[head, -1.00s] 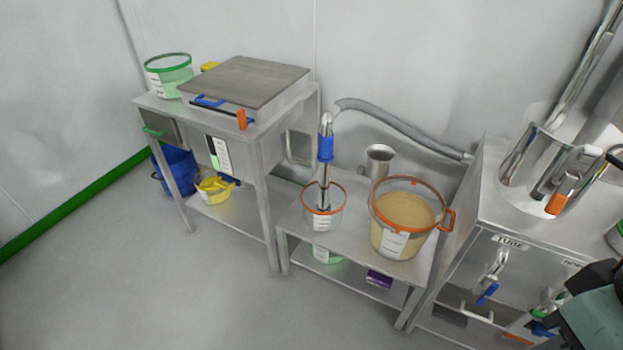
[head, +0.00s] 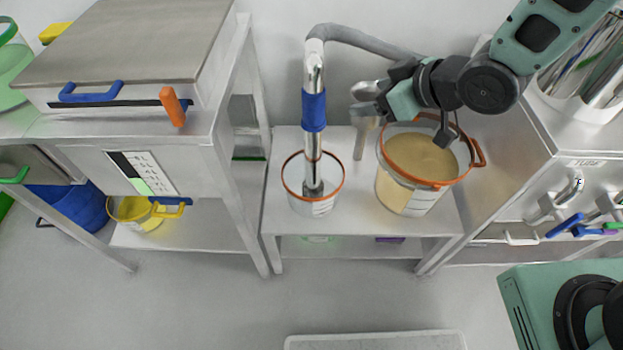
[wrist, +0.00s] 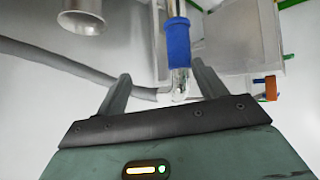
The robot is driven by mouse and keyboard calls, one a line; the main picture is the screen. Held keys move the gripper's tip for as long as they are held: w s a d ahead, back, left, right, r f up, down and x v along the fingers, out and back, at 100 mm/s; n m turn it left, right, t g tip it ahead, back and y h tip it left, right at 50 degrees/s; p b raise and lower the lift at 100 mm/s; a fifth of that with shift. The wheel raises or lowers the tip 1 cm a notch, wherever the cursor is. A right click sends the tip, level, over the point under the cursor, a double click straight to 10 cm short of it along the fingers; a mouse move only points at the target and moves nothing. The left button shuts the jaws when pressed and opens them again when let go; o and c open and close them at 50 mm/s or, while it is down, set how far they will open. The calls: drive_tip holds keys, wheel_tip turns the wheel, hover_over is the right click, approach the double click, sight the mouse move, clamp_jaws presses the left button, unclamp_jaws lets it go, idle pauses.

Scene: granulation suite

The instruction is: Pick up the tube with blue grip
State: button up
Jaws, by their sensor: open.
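The metal tube (head: 313,155) stands upright with its lower end in a clear bucket with an orange rim (head: 313,206). Its blue grip (head: 313,110) is around the upper part, and a grey hose (head: 372,40) runs from its top to the right. My gripper (head: 362,100) is to the right of the blue grip, apart from it, at about the same height in the head view. In the wrist view my gripper (wrist: 160,82) is open and empty, with the blue grip (wrist: 178,44) beyond the fingertips, right of centre.
An orange-rimmed bucket of tan powder (head: 420,160) stands below my arm. A metal scoop-like cup (head: 368,92) is behind my gripper. A steel cabinet (head: 130,60) with blue and orange handles stands left. The low table (head: 365,195) has clear surface between the buckets.

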sight(305, 109)
wheel_tip(305, 109, down, 10)
drive_tip(key=d+n+t+y+b, duration=0.1)
drive_tip(key=d+n+y+b, duration=0.1)
drive_tip(key=y+b, duration=0.7)
drive_tip(key=x, duration=0.5)
drive_tip(key=b+x, duration=0.1)
drive_tip(key=x, duration=0.5)
drive_tip(key=b+x, duration=0.1)
drive_tip(key=x, duration=0.4)
drive_tip(key=shift+a+r, duration=0.3)
drive_tip(key=shift+r, duration=0.05)
drive_tip(key=shift+s, duration=0.1)
clamp_jaws()
